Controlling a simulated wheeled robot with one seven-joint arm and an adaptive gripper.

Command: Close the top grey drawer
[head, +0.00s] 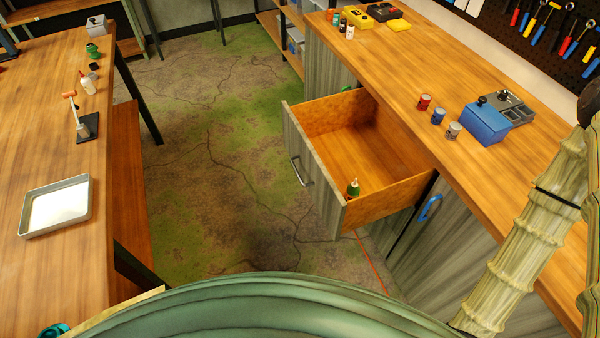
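The top grey drawer (325,185) stands pulled far out from under the right-hand workbench. Its streaked grey front faces left and carries a silver handle (301,171). Its wooden inside (365,155) is open to view. A small green bottle (352,188) with a dark top stands in the drawer's near corner by the front panel. My arm (525,235) shows at the right edge, over the workbench and the grey cabinet, to the right of the drawer. My gripper is out of the picture.
The right workbench (445,85) holds red, blue and pale cans, a blue box (485,124) and a grey case. A blue handle (430,208) sits on the cabinet beside the drawer. The left workbench (45,120) bears a metal tray (27,220). The floor (205,175) between is clear.

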